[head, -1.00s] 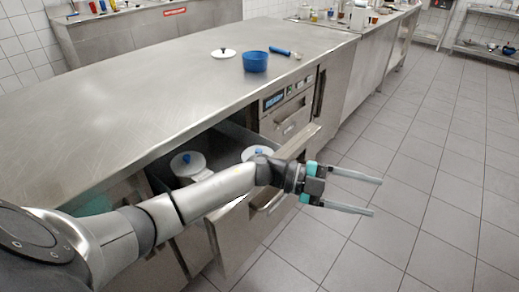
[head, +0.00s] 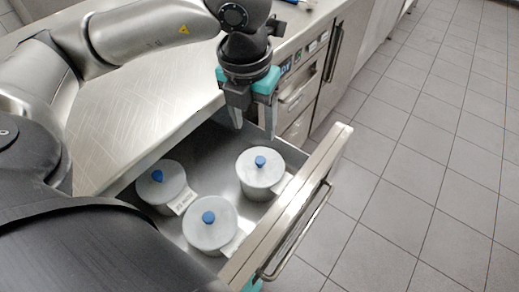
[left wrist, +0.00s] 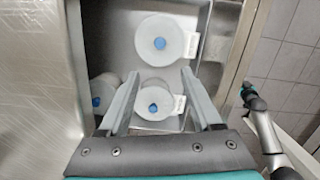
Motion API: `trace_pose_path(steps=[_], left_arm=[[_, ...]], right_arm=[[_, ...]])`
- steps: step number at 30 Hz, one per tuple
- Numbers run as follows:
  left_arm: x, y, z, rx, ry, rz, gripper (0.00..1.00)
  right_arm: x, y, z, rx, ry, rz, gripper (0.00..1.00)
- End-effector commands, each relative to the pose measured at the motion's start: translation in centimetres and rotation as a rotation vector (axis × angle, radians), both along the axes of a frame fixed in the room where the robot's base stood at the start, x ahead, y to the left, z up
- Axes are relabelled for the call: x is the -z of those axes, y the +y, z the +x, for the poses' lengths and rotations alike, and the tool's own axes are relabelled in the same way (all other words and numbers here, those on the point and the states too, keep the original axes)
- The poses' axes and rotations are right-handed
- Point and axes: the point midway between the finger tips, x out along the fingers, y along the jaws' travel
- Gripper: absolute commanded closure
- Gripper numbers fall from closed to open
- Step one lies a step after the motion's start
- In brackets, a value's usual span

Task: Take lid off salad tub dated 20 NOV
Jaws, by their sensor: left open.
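Three white tubs with white lids and blue knobs stand in the open drawer (head: 214,145): a left tub (head: 160,187), a front tub (head: 210,224) and a right tub (head: 261,173). Each has a pale label on its side. The left tub's label (head: 184,202) faces up, but I cannot read any date surely. My left gripper (head: 254,125) is open and empty, pointing down above the drawer's back part. In the left wrist view, one lidded tub (left wrist: 153,107) lies between its fingers, below them. My right gripper (left wrist: 247,93) shows small beside the drawer front; its jaws are unclear.
The steel counter (head: 130,110) borders the drawer on the left. The drawer front with its bar handle (head: 300,232) juts out over the tiled floor (head: 425,190). An oven-like unit (head: 300,95) stands just beyond the drawer.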

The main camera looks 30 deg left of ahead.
Motion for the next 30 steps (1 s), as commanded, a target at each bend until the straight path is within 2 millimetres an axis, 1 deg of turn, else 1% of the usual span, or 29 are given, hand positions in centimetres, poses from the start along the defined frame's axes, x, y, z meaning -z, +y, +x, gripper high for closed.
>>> trace_pose_path(steps=[1, 3, 18, 22, 30], left_arm=[[0.9, 0.0, 0.0, -0.001, 0.004, -0.001, 0.34], [1.8, 0.1, 0.1, 0.0, 0.005, -0.001, 0.34], [7.8, 0.1, 1.0, 0.001, 0.005, -0.004, 0.34], [8.7, 0.1, 1.1, 0.001, 0.006, -0.005, 0.34], [9.6, 0.1, 1.5, 0.002, 0.003, -0.005, 0.34]], right_arm=[[0.0, 0.3, 0.4, 0.0, -0.003, 0.004, 0.5], [-0.3, 0.7, 0.9, 0.0, -0.004, 0.007, 0.5], [-3.2, 3.0, 3.6, 0.003, -0.005, 0.029, 0.5], [-3.8, 3.3, 4.0, 0.003, -0.005, 0.032, 0.5], [-4.5, 3.6, 4.3, 0.004, -0.005, 0.036, 0.5]])
